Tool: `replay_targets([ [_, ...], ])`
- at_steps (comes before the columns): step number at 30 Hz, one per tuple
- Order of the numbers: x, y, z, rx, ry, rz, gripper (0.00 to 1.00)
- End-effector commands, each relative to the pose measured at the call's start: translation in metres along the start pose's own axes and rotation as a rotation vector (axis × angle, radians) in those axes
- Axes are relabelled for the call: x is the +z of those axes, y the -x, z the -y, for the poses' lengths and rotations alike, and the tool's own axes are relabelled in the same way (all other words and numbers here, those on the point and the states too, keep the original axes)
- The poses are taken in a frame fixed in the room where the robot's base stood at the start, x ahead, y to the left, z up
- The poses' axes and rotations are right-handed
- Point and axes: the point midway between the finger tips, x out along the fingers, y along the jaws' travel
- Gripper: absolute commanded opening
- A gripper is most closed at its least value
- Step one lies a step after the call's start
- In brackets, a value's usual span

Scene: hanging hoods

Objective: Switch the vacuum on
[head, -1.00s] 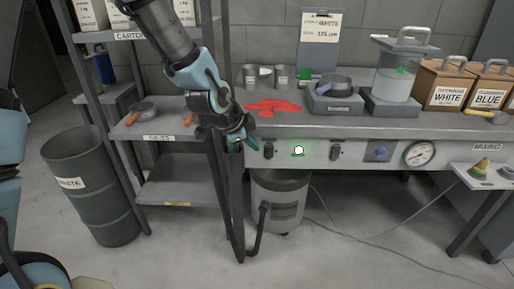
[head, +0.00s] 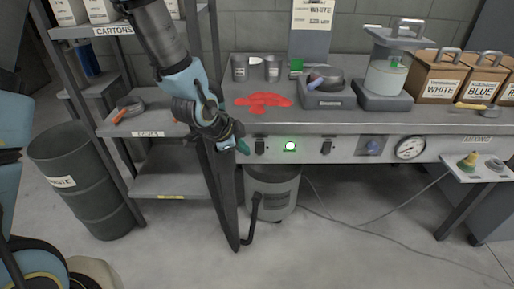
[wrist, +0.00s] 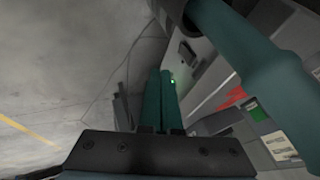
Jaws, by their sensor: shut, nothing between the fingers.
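The grey drum-shaped vacuum (head: 272,192) stands on the floor under the bench, with a black hose (head: 252,215) at its left side. On the bench's front panel are a black switch (head: 260,146), a lit green lamp (head: 290,146) and a second black switch (head: 326,146). My gripper (head: 243,147) is shut and empty, just left of the first switch. I cannot tell whether it touches it. In the wrist view the teal fingers (wrist: 160,100) lie together, with a green light (wrist: 172,82) beside their tips. Which way the switches are set is too small to tell.
A blue knob (head: 373,147) and a gauge (head: 410,148) sit farther right on the panel. A red spill (head: 264,100), cups and a scale lie on the bench. Shelving (head: 150,122) and a waste bin (head: 85,185) stand left. A cable crosses the floor.

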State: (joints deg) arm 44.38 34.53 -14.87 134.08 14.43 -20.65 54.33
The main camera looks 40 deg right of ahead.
Motion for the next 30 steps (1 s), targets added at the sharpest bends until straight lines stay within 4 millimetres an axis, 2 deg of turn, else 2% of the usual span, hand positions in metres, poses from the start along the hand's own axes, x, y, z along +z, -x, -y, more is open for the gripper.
replay_targets([
  [8, -0.001, -0.009, 0.000, 0.002, 0.000, -0.001, 0.00],
  [14, -0.001, -0.039, -0.001, 0.003, 0.000, -0.001, 0.00],
  [24, 0.000, -0.100, -0.001, 0.003, 0.001, 0.000, 0.00],
  [30, 0.000, -0.115, 0.025, -0.001, 0.002, -0.001, 0.00],
])
